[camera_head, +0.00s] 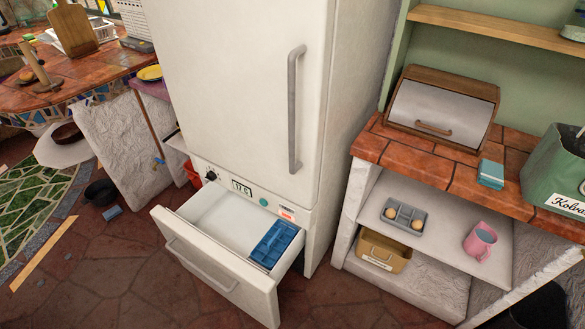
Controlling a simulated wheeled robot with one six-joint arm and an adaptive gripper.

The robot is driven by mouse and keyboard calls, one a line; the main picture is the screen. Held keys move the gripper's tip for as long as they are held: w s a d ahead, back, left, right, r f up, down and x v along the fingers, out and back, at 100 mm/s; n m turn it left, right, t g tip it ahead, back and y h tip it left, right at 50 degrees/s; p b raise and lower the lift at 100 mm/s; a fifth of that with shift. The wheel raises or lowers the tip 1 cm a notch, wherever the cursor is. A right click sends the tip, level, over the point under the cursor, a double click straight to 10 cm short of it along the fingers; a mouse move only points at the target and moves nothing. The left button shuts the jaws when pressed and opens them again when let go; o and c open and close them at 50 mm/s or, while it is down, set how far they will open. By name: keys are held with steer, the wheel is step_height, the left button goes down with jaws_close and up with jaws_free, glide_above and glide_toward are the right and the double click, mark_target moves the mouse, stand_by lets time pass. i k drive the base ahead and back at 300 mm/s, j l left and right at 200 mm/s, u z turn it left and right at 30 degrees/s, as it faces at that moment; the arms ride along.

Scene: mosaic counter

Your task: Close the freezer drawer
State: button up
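The freezer drawer (218,275) is at the bottom of the white refrigerator (240,90) and is pulled out toward the viewer. Its front has a long horizontal grey handle (200,266). Inside, a blue tray with compartments (275,244) lies at the right end; the left part of the drawer shows bare white. The upper refrigerator door is shut, with a vertical grey handle (294,110). A small display panel (241,187) sits above the drawer. My gripper is not in this view.
A black pot (101,192) stands on the floor at left. The stone floor before the drawer looks clear.

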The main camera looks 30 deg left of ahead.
mark_target(214, 235)
steer(key=u, duration=1.6)
steer(key=i+l+u, duration=0.1)
steer(key=i, duration=0.25)
steer(key=i+l+u, duration=0.1)
steer(key=i+l, duration=0.1)
steer(key=i, duration=0.1)
